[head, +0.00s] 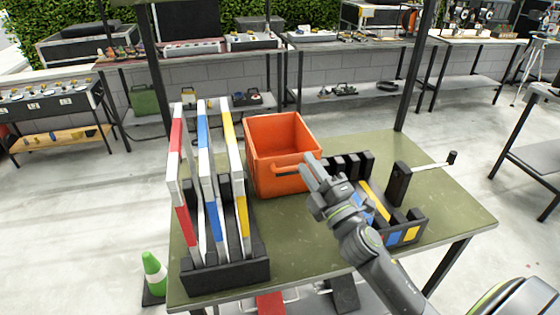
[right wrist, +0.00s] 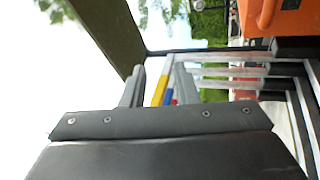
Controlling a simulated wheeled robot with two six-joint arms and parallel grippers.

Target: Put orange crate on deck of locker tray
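The orange crate (head: 283,185) stands upright and looks empty on the green deck (head: 340,266), left of and behind my right gripper. Its bar handle (head: 290,171) faces the front. My right gripper (head: 316,168) is at the crate's front right, by the right end of the handle in the picture. In the right wrist view, the gripper's two fingers (right wrist: 158,78) are apart with nothing between them. The crate (right wrist: 290,20) and its handle show at that view's upper right, away from the fingers. My left gripper is not in view. I cannot tell which part is the locker tray.
A black rack (head: 225,274) with tall striped boards stands left of the crate. A low black slotted holder (head: 408,230) with coloured bars is at the right, beside a black crank post (head: 398,185). Dark uprights rise from the deck's back. The deck's front middle is clear.

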